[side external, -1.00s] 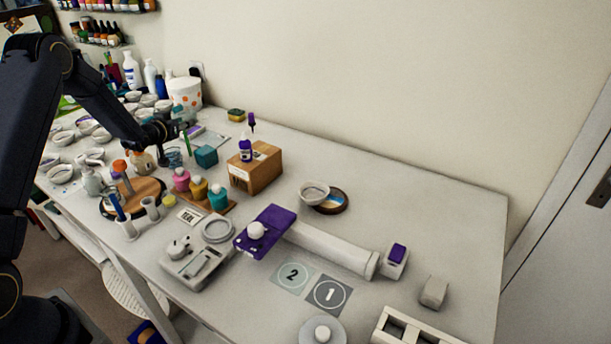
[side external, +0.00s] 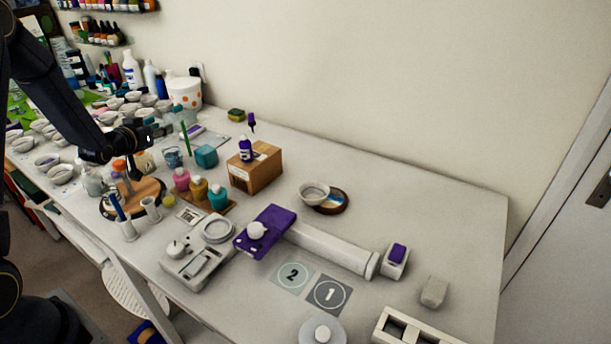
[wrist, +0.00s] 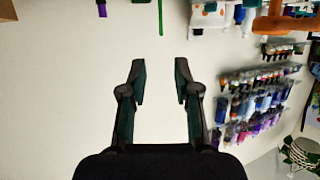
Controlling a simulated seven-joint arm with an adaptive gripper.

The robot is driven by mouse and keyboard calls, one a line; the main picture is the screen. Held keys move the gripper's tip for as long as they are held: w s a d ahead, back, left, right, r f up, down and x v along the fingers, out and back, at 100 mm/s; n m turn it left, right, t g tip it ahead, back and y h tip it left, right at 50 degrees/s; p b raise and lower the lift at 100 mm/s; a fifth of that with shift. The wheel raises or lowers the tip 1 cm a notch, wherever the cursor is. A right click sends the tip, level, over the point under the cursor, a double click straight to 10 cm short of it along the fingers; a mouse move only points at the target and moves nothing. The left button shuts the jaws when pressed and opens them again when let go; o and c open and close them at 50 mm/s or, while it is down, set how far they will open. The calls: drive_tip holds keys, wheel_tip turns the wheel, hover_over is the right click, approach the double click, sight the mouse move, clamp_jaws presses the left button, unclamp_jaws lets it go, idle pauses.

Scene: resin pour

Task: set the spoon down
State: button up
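My gripper (wrist: 160,82) is open in the wrist view, with its two dark fingers apart and only pale background between them. In the side view my gripper (side external: 162,129) points to the right, above the back left part of the table, near a thin green stick (side external: 185,138). The tip of a green stick also shows at the top of the wrist view (wrist: 160,17), beyond the fingers. I cannot make out a spoon in either view.
Bottles of pink, ochre and teal (side external: 199,193) stand before a cardboard box (side external: 256,172). A scale (side external: 190,265), a purple mould (side external: 268,226) and a white tube (side external: 330,250) lie nearer. Several bowls crowd the left. The back right of the table (side external: 430,210) is clear.

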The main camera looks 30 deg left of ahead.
drive_tip(key=s+d+r+m+g+h, duration=0.1)
drive_tip(key=s+d+r, duration=0.1)
drive_tip(key=d+r, duration=0.35)
drive_tip(key=s+d+r+m+g+h, duration=0.1)
drive_tip(key=s+d+r+g, duration=0.2)
drive_tip(key=d, duration=0.4)
drive_tip(key=s+d+r+m+g+h, duration=0.1)
drive_tip(key=s+d, duration=0.6)
drive_tip(key=s, duration=0.3)
drive_tip(key=s+d+r+m+g+h, duration=0.1)
drive_tip(key=s+d+r+g+h, duration=0.1)
drive_tip(key=s+d, duration=0.5)
drive_tip(key=s, duration=0.3)
drive_tip(key=shift+s+d+g+h, duration=0.15)
drive_tip(key=shift+s+g+h, duration=0.15)
